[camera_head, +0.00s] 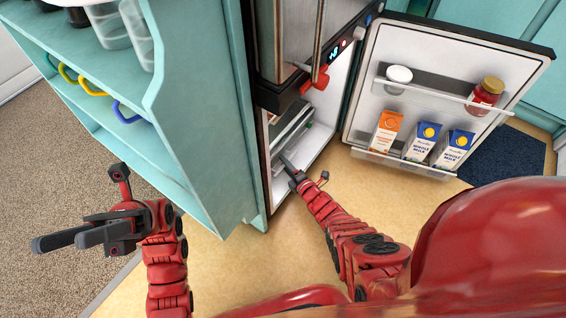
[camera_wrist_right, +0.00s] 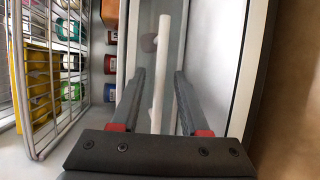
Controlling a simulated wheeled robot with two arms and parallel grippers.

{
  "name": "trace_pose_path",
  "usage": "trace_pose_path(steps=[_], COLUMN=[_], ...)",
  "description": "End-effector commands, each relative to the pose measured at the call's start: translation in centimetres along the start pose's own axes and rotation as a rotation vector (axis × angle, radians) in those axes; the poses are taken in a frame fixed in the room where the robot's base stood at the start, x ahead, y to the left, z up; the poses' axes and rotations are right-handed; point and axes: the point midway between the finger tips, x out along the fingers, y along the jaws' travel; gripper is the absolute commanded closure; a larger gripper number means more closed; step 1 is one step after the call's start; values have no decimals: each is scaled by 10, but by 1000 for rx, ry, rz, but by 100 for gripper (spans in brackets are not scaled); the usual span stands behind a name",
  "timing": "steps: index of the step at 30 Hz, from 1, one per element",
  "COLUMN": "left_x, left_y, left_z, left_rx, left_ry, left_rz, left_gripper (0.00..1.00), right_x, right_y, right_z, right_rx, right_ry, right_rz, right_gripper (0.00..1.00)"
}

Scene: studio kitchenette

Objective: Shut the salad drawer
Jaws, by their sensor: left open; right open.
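The salad drawer (camera_wrist_right: 179,45) is low in the open fridge. In the right wrist view its translucent grey front fills the middle, with a pale bar handle (camera_wrist_right: 163,62) along it and a round shape showing dimly behind. My right gripper (camera_head: 286,160) reaches into the lower fridge. In its wrist view the open fingers (camera_wrist_right: 161,90) lie on either side of the handle; I cannot tell whether they touch it. How far out the drawer stands is unclear. My left gripper (camera_head: 58,241) is open and empty, out over the floor at the left, away from the fridge.
The fridge door (camera_head: 430,75) stands wide open at the right, its racks holding milk cartons (camera_head: 422,142), an orange carton (camera_head: 387,132) and jars. A teal shelf unit (camera_head: 195,100) with mugs stands between my left arm and the fridge.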

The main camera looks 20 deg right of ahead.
Motion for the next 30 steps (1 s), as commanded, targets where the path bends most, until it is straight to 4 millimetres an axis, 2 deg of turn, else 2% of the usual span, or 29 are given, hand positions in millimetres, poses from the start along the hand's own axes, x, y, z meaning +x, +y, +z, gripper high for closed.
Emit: trace_pose_path(steps=[4,12,14,20,30], left_x=[9,10,10,10,10], left_y=[-4,-4,-4,-4,-4], left_z=[-6,-6,-6,-6,-6], left_rx=[-5,-6,-5,-6,-5], left_ry=[55,61,61,60,59], left_rz=[-27,-31,-31,-31,-31], left_gripper=[55,55,55,55,55], right_x=[3,3,3,3,3], right_y=[-1,0,0,0,-1], right_z=[0,0,0,0,0], right_rx=[0,0,0,0,0], right_ry=[1,1,0,0,0], right_rz=[0,0,0,0,-1], right_gripper=[55,55,64,100,100])
